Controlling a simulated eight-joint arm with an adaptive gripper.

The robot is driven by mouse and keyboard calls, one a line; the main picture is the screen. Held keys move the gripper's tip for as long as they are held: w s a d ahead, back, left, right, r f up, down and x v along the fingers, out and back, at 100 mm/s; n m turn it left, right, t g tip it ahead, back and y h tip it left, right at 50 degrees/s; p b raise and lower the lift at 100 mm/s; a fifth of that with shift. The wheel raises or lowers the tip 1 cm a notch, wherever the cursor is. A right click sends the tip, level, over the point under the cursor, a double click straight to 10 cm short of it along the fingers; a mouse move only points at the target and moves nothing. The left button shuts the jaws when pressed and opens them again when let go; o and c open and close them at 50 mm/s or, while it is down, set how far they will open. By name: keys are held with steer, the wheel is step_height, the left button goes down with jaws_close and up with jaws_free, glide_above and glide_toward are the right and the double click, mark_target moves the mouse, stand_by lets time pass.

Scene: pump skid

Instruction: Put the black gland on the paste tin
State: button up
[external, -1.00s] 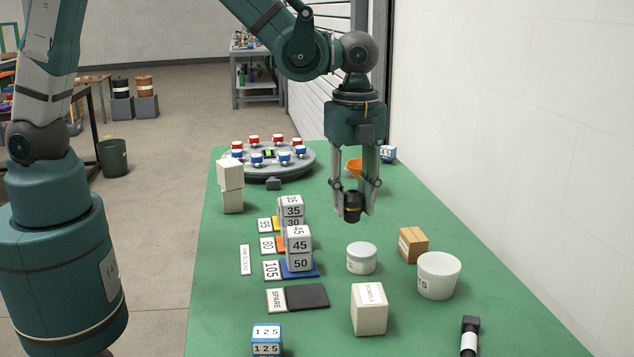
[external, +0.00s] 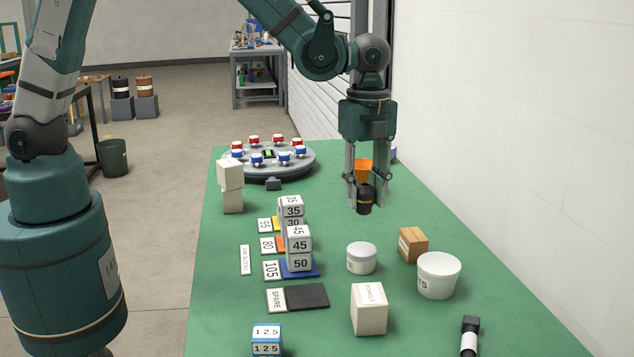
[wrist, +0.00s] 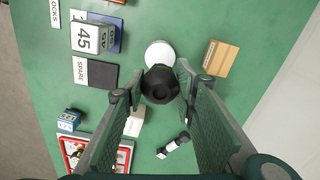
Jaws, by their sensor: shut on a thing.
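The black gland (external: 364,203) is held between the fingertips of my gripper (external: 365,190), above the green table. In the wrist view the gland (wrist: 160,84) sits between the two finger pads, its round end with a dark hole facing the camera. A round tin with a pale lid, which I take for the paste tin (external: 361,258), stands upright on the table, nearer the external camera than the gland. In the wrist view the tin (wrist: 159,52) shows just beyond the gland, which overlaps its edge. The gland is apart from the tin.
A cardboard box (external: 413,244) and a larger white tub (external: 438,276) stand right of the tin. A white block (external: 369,309) stands in front. Stacked number blocks (external: 298,248) are at its left. An orange funnel (external: 364,168) is behind my fingers.

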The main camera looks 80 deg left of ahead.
mark_target(364, 185)
steer(key=shift+f, duration=2.35)
steer(key=shift+f, duration=0.1)
steer(key=shift+f, duration=2)
steer(key=shift+f+b, duration=0.2)
steer(key=shift+b, duration=0.1)
steer(key=o, duration=0.9)
steer(key=shift+r, duration=0.15)
steer(key=shift+r+p, duration=0.4)
steer(key=shift+r, duration=5.65)
steer(key=shift+r, duration=0.1)
